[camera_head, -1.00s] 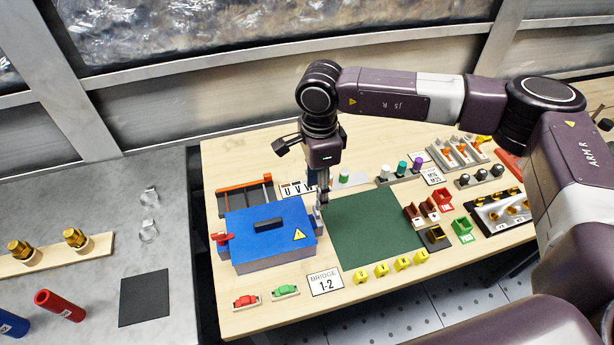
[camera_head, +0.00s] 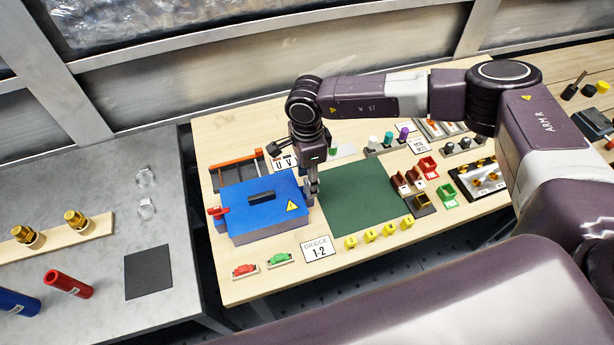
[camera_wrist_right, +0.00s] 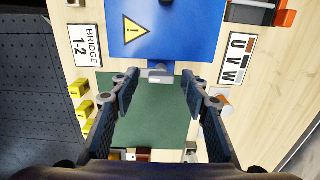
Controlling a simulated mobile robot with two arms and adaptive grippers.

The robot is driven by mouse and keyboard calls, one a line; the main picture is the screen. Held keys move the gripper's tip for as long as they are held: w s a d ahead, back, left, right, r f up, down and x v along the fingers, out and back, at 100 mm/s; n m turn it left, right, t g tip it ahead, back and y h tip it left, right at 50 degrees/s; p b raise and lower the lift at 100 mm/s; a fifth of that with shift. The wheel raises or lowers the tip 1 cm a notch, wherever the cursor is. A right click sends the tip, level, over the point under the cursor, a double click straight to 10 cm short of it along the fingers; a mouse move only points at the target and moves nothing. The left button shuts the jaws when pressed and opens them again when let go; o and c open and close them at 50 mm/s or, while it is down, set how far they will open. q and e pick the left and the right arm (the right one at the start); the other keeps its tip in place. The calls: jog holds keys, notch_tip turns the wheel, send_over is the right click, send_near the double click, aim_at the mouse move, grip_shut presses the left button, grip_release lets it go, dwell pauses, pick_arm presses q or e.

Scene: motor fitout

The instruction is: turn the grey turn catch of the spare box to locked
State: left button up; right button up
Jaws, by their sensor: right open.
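The blue spare box (camera_head: 240,203) stands on the wooden table with its lid down. A black handle and a yellow warning triangle are on the lid. The grey turn catch (camera_wrist_right: 158,75) shows at the box's edge in the right wrist view, beside the green mat. My right gripper (camera_wrist_right: 160,82) is open, with one finger on each side of the catch in that view. I cannot tell whether either finger touches it. In the head view the right gripper (camera_head: 313,190) points down at the box's right side and largely hides the catch. My left gripper is not in view.
A red catch (camera_head: 217,211) sits on the box's left side. The green mat (camera_head: 355,200) right of the box is bare. Yellow blocks (camera_head: 370,236), a BRIDGE 1-2 sign (camera_head: 318,249) and a UVW sign (camera_wrist_right: 240,57) lie nearby. A grey bench (camera_head: 185,290) stands at left.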

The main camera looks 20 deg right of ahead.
jog(key=shift+w, duration=0.1)
grip_shut()
jog(key=shift+f+m+b, duration=0.2)
jog(key=shift+m+b, duration=0.7)
jog(key=shift+b, duration=0.35)
jog(key=m+b, duration=0.9)
jog(key=shift+w, duration=0.1)
jog(key=m+b, duration=0.3)
jog(key=shift+r, duration=0.1)
jog(key=shift+r+m+b, duration=0.2)
jog(key=shift+m+b, duration=1)
jog(key=shift+m, duration=0.8)
jog(key=shift+r, duration=0.1)
jog(key=shift+c, duration=1.7)
grip_release()
jog(key=o, duration=0.3)
